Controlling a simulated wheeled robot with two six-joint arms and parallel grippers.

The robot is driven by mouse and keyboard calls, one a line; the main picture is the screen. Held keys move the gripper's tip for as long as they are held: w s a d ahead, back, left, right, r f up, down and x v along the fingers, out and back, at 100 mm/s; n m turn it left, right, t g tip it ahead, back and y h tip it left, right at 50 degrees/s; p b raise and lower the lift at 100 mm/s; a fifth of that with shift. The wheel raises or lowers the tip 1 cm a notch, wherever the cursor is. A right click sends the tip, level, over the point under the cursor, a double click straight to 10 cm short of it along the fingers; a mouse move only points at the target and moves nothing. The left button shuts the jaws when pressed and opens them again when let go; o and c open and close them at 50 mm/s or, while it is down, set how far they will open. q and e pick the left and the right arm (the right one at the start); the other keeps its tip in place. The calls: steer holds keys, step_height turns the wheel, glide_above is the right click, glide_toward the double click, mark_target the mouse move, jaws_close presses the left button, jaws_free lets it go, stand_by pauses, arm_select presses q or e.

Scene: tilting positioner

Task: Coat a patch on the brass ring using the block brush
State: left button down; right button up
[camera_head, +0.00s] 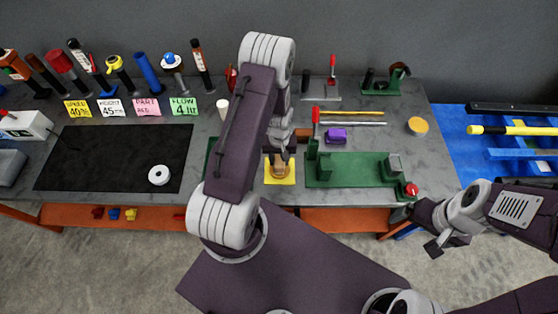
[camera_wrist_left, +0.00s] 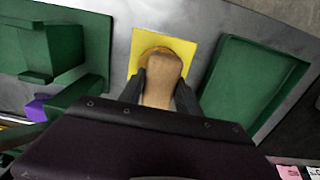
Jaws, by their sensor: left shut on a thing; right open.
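My left gripper (camera_wrist_left: 161,92) is shut on a tan wooden block, which looks like the block brush (camera_wrist_left: 163,78); in the head view the brush (camera_head: 280,168) is small and partly covered by my arm. It is over a yellow square plate (camera_wrist_left: 188,50), also seen in the head view (camera_head: 291,178). A curved brownish-gold edge, perhaps the brass ring (camera_wrist_left: 147,55), shows around the brush on the plate; most of it is hidden. I cannot tell whether the bristles touch it. My right gripper (camera_head: 433,246) is open and empty, off the bench's front edge at right.
A green fixture (camera_head: 345,172) stands right of the yellow plate, with a purple block (camera_head: 336,135) behind it. A green tray (camera_wrist_left: 250,85) lies on the plate's other side. A black mat (camera_head: 110,150) with a white roll (camera_head: 159,175) is at left. Bottles and tools line the back.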

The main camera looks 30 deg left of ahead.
arm_select(q)
steer(key=r+p, duration=0.1)
steer(key=a+r, duration=0.1)
steer(key=r, duration=0.1)
steer(key=shift+s+p, duration=0.15)
steer(key=shift+p, duration=0.2)
steer(key=shift+d+r+p, duration=0.25)
steer(key=shift+r+p, duration=0.65)
steer(key=shift+r, duration=0.65)
steer(key=shift+a+r+p, duration=0.1)
steer(key=shift+r+p, duration=0.2)
steer(key=shift+p, duration=0.15)
arm_select(e)
steer(key=r, duration=0.3)
steer(key=s+r, duration=0.1)
steer(key=r, duration=0.1)
steer(key=shift+a+r, duration=0.1)
steer(key=shift+a, duration=0.2)
arm_select(q)
steer(key=shift+f, duration=0.1)
arm_select(e)
steer(key=shift+w+d, duration=0.1)
steer(key=shift+w, duration=0.05)
